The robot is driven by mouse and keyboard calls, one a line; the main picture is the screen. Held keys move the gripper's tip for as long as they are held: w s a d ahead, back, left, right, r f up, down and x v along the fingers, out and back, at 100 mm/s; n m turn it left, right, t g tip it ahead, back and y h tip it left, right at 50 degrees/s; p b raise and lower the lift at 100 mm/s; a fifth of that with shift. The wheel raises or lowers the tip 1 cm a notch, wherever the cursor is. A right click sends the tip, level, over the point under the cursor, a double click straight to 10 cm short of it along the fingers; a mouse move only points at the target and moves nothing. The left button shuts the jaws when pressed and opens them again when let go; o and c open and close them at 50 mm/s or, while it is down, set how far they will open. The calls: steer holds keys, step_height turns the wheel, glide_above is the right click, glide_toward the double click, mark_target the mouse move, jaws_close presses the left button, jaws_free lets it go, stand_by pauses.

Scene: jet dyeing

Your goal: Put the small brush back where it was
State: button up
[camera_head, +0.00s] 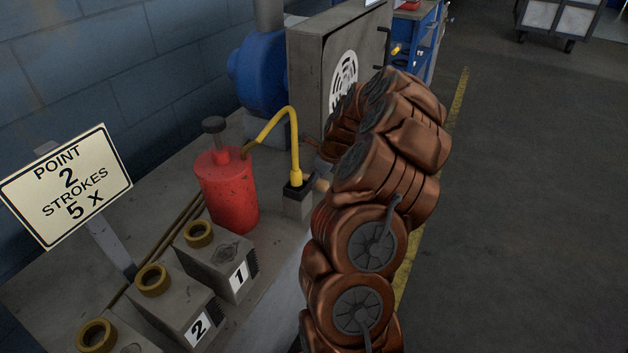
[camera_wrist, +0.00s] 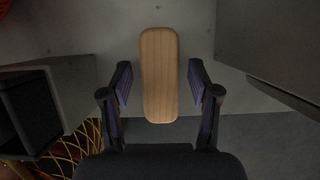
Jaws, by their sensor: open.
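The small brush (camera_wrist: 159,75) shows in the wrist view as a pale wooden, rounded bar. It lies lengthwise between the two fingers of my gripper (camera_wrist: 160,84), with a gap on each side. My gripper is open and no finger is seen touching it. In the head view a small wooden end (camera_head: 318,185), likely the same brush, shows beside my arm, near the yellow nozzle's block. My arm hides the rest of it and my gripper there. The bristles are not visible.
A grey block (camera_head: 297,205) with the yellow spout (camera_head: 295,140) stands close left of the brush. A red can (camera_head: 228,190), numbered grey blocks (camera_head: 226,268) and a sign (camera_head: 68,187) are further left. A grey machine housing (camera_head: 312,80) stands behind. Open floor lies right.

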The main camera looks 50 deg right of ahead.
steer(key=shift+r, duration=0.1)
steer(key=p+v, duration=0.2)
steer(key=v, duration=1)
